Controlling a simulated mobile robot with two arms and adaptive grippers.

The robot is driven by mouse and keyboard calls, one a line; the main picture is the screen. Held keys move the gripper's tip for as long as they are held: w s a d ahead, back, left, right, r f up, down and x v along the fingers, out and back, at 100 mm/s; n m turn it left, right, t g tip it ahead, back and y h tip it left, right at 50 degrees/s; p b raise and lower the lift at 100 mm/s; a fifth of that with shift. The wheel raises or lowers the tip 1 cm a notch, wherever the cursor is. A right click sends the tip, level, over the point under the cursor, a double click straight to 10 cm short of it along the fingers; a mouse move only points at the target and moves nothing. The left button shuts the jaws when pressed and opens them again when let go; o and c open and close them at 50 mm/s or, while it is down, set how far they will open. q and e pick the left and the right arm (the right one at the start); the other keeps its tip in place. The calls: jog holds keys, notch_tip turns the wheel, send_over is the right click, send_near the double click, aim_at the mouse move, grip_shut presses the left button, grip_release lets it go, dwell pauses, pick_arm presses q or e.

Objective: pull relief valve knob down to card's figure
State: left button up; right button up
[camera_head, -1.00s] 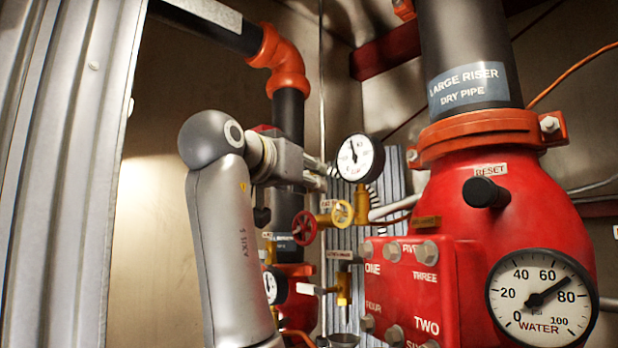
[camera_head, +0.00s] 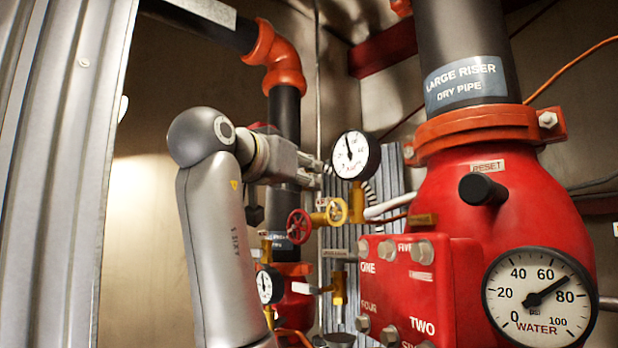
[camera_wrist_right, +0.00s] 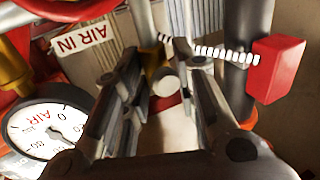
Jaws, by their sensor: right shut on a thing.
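My right gripper (camera_head: 316,172) reaches in at the middle left of the head view, just left of the white-faced air gauge (camera_head: 355,154). In the right wrist view, which is upside down, the gripper (camera_wrist_right: 160,62) has a finger on each side of a pale round-ended knob (camera_wrist_right: 167,82) and is shut on it. Brass (camera_wrist_right: 154,58) shows behind the knob. In the head view the knob is hidden by the gripper. I cannot make out a card with a figure. My left gripper is out of view.
The red riser valve body (camera_head: 510,215) and water gauge (camera_head: 540,297) fill the right. A corrugated metal panel (camera_head: 65,170) stands at left. A red box (camera_wrist_right: 277,68) shows in the wrist view.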

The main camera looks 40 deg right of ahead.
jog(key=shift+w+a+f, duration=0.2)
jog(key=shift+a+f, duration=0.2)
jog(key=shift+a, duration=0.3)
dwell(1.0)
jog(key=shift+s+a+r, duration=0.15)
jog(key=shift+a+r, duration=0.05)
jog(key=shift+a, duration=0.4)
jog(key=shift+s+a+r, duration=0.1)
jog(key=shift+a+r, duration=0.05)
jog(key=shift+a, duration=0.4)
grip_shut()
jog(key=shift+d+r, duration=0.1)
jog(key=shift+d, duration=0.1)
dwell(2.5)
